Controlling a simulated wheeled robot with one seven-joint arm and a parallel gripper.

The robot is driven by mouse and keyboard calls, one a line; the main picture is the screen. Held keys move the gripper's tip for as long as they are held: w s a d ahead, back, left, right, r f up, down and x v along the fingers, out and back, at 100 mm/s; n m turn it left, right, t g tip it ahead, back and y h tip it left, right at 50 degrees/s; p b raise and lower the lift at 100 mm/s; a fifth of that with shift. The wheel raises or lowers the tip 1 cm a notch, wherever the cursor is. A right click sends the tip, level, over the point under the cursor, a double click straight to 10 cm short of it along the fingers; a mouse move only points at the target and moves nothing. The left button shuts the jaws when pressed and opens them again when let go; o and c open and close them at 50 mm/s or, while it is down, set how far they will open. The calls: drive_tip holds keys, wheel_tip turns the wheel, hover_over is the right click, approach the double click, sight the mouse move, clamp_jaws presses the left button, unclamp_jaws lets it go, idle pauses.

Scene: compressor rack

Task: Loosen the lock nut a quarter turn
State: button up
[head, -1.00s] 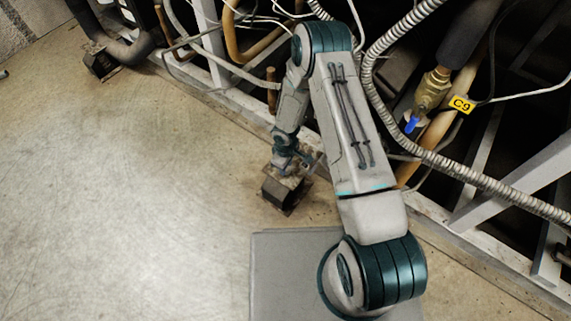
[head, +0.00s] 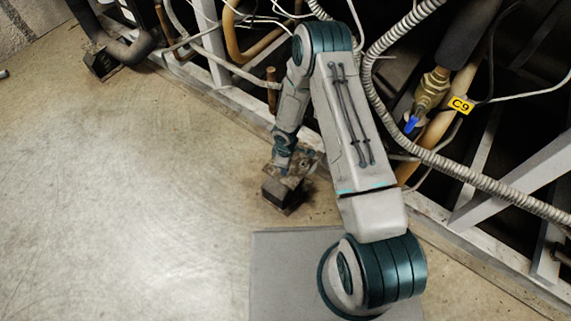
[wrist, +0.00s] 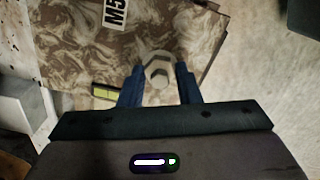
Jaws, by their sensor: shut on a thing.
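The lock nut (wrist: 158,62) is a pale hexagonal nut in the wrist view, on a mottled brown-and-white plate (wrist: 75,55). A paler hexagonal end of a stud shows just below it. My gripper (wrist: 160,74) has its two blue fingers on either side of the nut and is shut on it. In the head view my gripper (head: 283,166) points down at a small dark foot block (head: 283,194) on the floor beside the rack. The nut is too small and covered to make out there.
A plate marked "M5" (wrist: 115,14) and a yellow-green strip (wrist: 105,92) lie near the nut. The rack's pale frame rail (head: 240,98) runs close behind the foot. A ribbed conduit (head: 440,163) and a blue-handled valve (head: 412,124) are to the right.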

drive_tip(key=o, duration=1)
drive_tip(key=shift+c, duration=0.2)
drive_tip(key=shift+r, duration=0.1)
wheel_tip(320, 180, up, 14)
drive_tip(key=p, duration=0.5)
drive_tip(key=shift+f, duration=0.2)
drive_tip(key=shift+s+a, duration=0.1)
